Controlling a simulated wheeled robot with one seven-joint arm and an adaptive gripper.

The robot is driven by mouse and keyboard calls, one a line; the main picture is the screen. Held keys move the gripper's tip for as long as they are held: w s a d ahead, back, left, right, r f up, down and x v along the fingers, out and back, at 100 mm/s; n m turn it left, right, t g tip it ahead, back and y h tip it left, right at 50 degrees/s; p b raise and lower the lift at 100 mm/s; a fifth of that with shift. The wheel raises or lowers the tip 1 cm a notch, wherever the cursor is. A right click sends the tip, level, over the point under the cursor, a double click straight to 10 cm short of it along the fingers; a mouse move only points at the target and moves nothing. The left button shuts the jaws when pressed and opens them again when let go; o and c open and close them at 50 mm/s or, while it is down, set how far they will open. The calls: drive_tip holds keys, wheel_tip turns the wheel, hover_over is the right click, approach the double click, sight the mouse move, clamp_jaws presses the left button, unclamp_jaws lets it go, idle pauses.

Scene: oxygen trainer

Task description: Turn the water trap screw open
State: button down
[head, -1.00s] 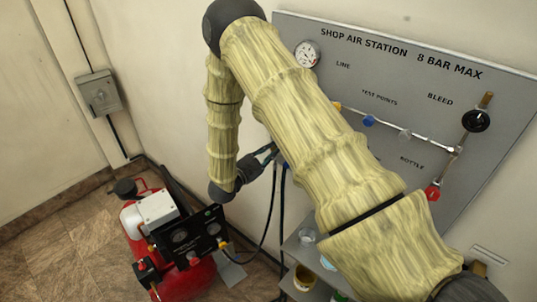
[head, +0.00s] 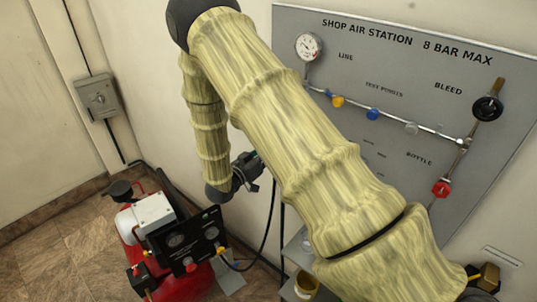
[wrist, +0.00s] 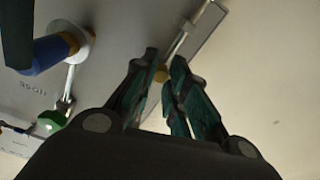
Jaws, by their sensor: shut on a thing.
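In the wrist view a small round brass-coloured piece (wrist: 161,75), which looks like the water trap screw, sits between my fingertips beside a thin metal rod. My gripper (wrist: 164,70) is closed on it, one dark, green-padded finger on each side. The finger pads hide part of the piece. In the head view my gripper (head: 254,168) is at the lower left edge of the grey panel (head: 400,75). My own arm hides what it holds there.
The wrist view shows a blue fitting (wrist: 48,52) and a green part (wrist: 52,121) left of my fingers. The head view shows a gauge (head: 308,46), a bleed handwheel (head: 487,107), a red bottle knob (head: 441,188) and a red compressor (head: 185,283) on the floor.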

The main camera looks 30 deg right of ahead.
drive_tip(key=n, duration=1.2)
idle(0.5)
drive_tip(key=c, duration=1.4)
unclamp_jaws()
drive_tip(key=shift+o, duration=0.2)
drive_tip(key=shift+a, duration=0.15)
drive_tip(key=v, duration=1.1)
drive_tip(key=shift+s+a, duration=0.15)
drive_tip(key=shift+a, duration=0.25)
